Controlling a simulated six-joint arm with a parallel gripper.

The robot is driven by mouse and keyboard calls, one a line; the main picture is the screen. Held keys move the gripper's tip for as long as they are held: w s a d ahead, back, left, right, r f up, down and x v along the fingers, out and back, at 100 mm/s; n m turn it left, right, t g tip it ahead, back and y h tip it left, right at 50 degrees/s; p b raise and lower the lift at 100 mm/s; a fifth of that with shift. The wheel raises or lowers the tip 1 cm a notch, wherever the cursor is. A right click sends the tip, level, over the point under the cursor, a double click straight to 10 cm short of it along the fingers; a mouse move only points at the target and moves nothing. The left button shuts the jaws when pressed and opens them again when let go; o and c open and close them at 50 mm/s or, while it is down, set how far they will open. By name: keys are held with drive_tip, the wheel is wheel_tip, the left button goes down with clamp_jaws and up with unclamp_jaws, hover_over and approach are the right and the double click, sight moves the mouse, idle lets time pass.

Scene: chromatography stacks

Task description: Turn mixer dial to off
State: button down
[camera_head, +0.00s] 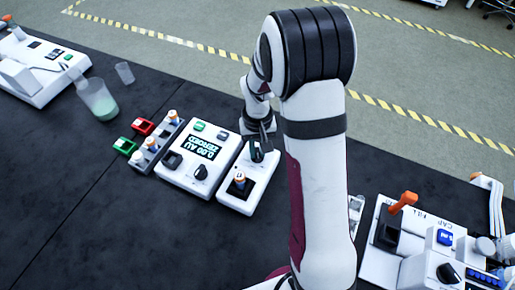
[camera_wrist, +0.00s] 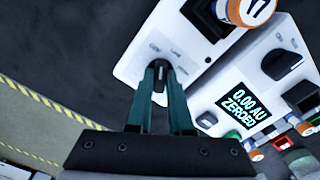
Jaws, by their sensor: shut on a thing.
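The mixer is a small white box (camera_head: 233,206) with a vial (camera_head: 239,181) standing in its black socket, in the middle of the head view. Its dial is a black knob (camera_wrist: 160,76) near one end, with small labels beside it too blurred to read surely. My gripper (camera_wrist: 161,80) points down at the mixer, its two green fingers closed around the dial from both sides. In the head view my gripper (camera_head: 257,149) partly hides the dial. The vial also shows at the top of the wrist view (camera_wrist: 251,10).
A white photometer (camera_head: 198,158) reading "0.00 AU ZEROED" stands directly left of the mixer, with its own black knob. A vial rack (camera_head: 158,147), red and green trays and a beaker (camera_head: 100,103) lie further left. A capping station (camera_head: 410,245) stands right.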

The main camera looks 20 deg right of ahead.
sight(258, 153)
drive_tip(key=shift+n, duration=1.6)
drive_tip(key=shift+s, duration=0.1)
drive_tip(key=c, duration=0.8)
unclamp_jaws()
drive_tip(key=shift+r, duration=0.1)
wheel_tip(258, 153, up, 16)
drive_tip(key=shift+f, duration=0.15)
